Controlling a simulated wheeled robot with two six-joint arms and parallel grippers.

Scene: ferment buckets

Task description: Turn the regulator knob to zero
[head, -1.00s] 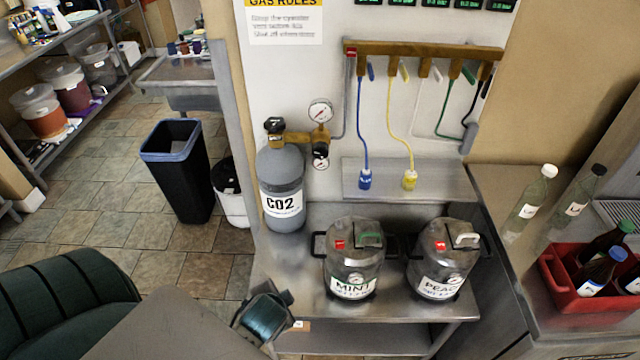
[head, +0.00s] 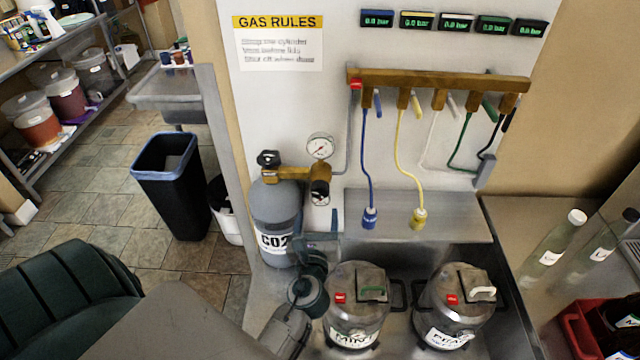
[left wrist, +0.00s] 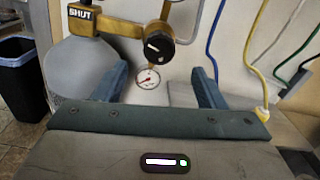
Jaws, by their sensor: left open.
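The regulator's black knob (head: 319,192) sits below the brass body (head: 317,173) beside the grey CO2 cylinder (head: 276,215). It also shows in the left wrist view as a black knob with a white mark (left wrist: 159,49). A round white gauge (head: 320,146) is above the brass body. A smaller gauge (left wrist: 148,79) appears beyond the knob in the left wrist view. My left gripper (head: 322,222) is open and empty, just below the knob. Its two blue fingers (left wrist: 160,85) stand apart, with the knob ahead of them and between their lines, apart from both. My right gripper is not seen.
Two steel kegs, MINT (head: 357,308) and PEACH (head: 452,310), stand at the front of the bench. Blue (head: 367,180) and yellow (head: 404,160) hoses hang to the right of the regulator. A black bin (head: 172,190) stands on the floor at left.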

